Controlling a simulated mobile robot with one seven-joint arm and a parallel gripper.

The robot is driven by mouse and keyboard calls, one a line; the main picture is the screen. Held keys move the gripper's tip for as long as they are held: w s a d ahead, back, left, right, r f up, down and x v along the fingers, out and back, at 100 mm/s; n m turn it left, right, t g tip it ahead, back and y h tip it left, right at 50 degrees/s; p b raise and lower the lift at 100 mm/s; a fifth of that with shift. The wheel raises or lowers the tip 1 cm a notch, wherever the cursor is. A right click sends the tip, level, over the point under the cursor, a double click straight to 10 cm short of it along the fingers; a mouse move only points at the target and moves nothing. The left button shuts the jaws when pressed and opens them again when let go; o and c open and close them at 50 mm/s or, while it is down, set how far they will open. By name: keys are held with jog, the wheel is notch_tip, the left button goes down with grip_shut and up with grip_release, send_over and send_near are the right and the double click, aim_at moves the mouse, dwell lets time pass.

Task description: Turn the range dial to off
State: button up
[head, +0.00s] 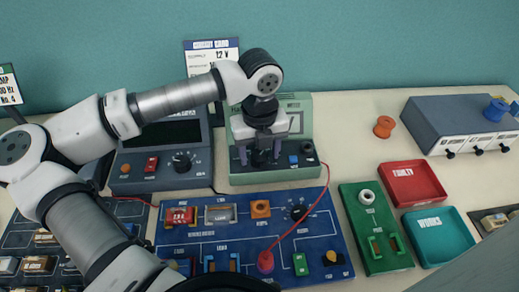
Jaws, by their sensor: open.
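A dark grey unit (160,178) with a black knob (182,160) stands left of the meter. A blue board (210,248) with parts and a red lead lies in front. A green board (376,240), red tray (440,190) and teal tray (463,240) lie right.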

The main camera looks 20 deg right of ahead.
jog(key=c, duration=1)
jog(key=shift+f+b, duration=0.15)
jog(key=shift+b, duration=0.5)
jog(key=shift+f+n+b, duration=0.1)
jog(key=shift+n+b, duration=0.4)
jog(key=n+b, duration=0.2)
jog(key=b, duration=0.1)
jog(key=shift+f+b, duration=0.1)
jog(key=shift+b, duration=0.25)
jog(key=n+b, duration=0.2)
jog(key=b, duration=0.1)
jog(key=shift+n+b, duration=0.3)
jog(key=shift+b, duration=0.05)
jog(key=shift+r+n+b, duration=0.3)
jog(key=shift+n+b, duration=0.4)
jog(key=shift+b, duration=0.05)
jog(key=shift+r, duration=0.1)
